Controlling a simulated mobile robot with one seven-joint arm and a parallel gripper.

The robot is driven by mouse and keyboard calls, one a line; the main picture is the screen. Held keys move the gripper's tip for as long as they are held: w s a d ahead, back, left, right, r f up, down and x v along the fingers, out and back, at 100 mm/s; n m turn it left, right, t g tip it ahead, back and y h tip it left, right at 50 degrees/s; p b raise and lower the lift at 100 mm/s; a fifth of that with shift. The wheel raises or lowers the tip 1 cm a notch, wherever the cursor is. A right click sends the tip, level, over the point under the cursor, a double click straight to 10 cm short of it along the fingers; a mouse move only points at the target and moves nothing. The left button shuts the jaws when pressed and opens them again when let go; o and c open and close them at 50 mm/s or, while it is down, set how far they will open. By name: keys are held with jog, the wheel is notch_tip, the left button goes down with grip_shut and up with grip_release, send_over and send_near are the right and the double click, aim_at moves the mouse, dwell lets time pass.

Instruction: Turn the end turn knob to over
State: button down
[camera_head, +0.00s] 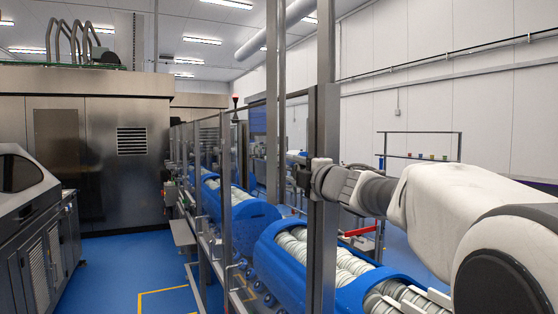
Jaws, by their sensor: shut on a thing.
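My gripper (318,180) is at the grey upright post in the middle of the view, with my white arm reaching in from the right. It is shut on the end turn knob at the post. The knob itself is mostly hidden by the gripper and the post, so its pointer and marked positions cannot be read. A small dark box (301,178) shows at the left side of the post, next to the gripper.
Blue tub carriers (255,221) with pale ribbed contents stand in a line behind metal posts and clear guard panels. A stainless steel cabinet (128,184) stands at the left back. The blue floor (120,262) at the left is clear. A rack (420,156) stands behind my arm.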

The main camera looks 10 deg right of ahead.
jog(key=shift+g+h+p, duration=0.5)
jog(key=shift+g+p, duration=1)
jog(key=shift+p, duration=4.35)
jog(key=shift+f+g+p, duration=0.3)
jog(key=shift+f+p, duration=0.05)
jog(key=shift+p, duration=0.45)
jog(key=shift+f, duration=0.15)
jog(key=shift+c, duration=1.8)
grip_release()
jog(key=shift+s, duration=0.1)
jog(key=v, duration=1.7)
jog(key=shift+s, duration=0.2)
